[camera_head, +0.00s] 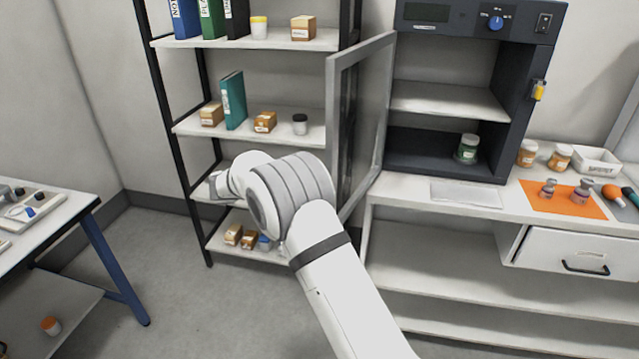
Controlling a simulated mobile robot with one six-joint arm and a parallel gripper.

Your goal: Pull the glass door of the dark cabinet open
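The dark cabinet (512,105) stands on the white counter at the upper right. Its glass door (331,120) has a grey frame and is swung wide open to the left, so the inside shows. The cabinet holds a shelf (445,101) and a green jar with a white lid (467,149). My white and grey arm reaches up from below, in front of the door's lower left corner. The end of my arm, with my gripper (217,184), points left near the rack, apart from the door's visible frame. Its fingers are not clear.
A black-framed rack (190,128) with binders, boxes and jars stands behind my arm. The counter (400,188) bears jars, a white tray (597,160) and an orange mat (535,201). A blue-legged table (75,212) is at left. Floor between is clear.

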